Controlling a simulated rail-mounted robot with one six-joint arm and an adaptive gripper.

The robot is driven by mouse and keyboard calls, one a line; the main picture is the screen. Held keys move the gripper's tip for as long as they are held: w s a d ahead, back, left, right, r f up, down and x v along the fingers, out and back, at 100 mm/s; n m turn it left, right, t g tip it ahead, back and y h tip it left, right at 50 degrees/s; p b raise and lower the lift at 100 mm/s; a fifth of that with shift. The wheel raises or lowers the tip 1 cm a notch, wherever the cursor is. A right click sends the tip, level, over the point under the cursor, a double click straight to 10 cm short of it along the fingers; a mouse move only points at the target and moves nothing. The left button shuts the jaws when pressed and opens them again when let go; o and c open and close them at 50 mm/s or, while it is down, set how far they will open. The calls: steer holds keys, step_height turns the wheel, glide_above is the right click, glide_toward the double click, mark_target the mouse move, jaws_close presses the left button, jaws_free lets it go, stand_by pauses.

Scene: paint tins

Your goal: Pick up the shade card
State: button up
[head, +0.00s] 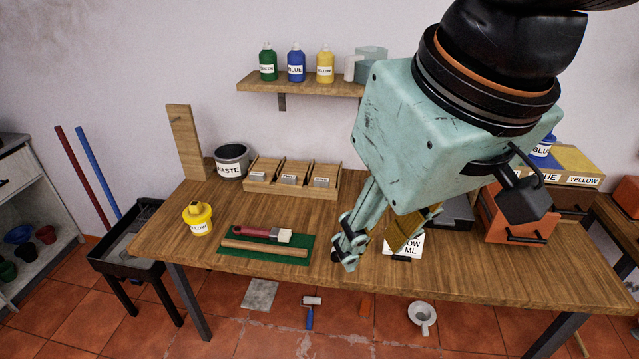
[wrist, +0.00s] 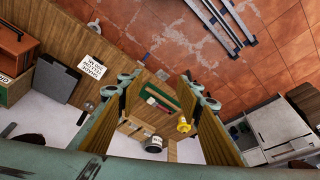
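A white card with black lettering (head: 405,246), the only loose card I can make out, is near the front edge of the wooden table. Its lettering is partly hidden by my gripper in the head view, where "OW" and "ML" show. The card also shows in the wrist view (wrist: 91,66), left of my fingers and not between them. My gripper (head: 375,247) is open and empty, pointing down beside the card. In the wrist view its two fingers (wrist: 160,103) stand wide apart, with the table visible between them.
A green mat (head: 233,258) with a brush and wooden stick lies left of my gripper. An orange box (head: 513,222) stands right.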

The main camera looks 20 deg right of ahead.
steer(key=o, duration=1.7)
